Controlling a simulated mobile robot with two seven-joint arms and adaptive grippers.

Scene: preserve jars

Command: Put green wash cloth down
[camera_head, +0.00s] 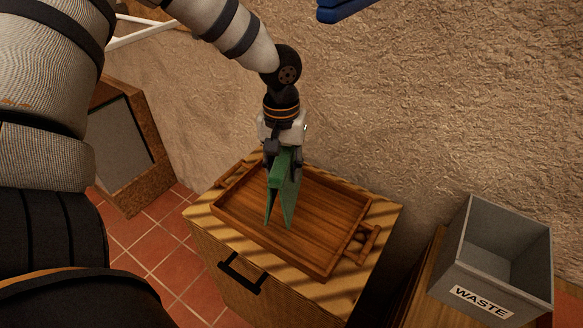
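The green wash cloth (281,186) hangs folded from my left gripper (280,155), which is shut on its upper part. The cloth's two lower ends hang down in front of the wooden tray (325,203). I cannot tell whether the lower ends touch the tray floor. The tray has raised sides and end handles, and its visible floor is bare. It sits on a wooden cabinet (206,220). My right gripper is not in view.
A grey bin labelled WASTE (480,298) stands at the lower right on a wooden stand. A rough plaster wall (430,80) rises close behind the cabinet. A wooden-framed dark panel (118,145) leans at the left. The floor is red tile (150,235).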

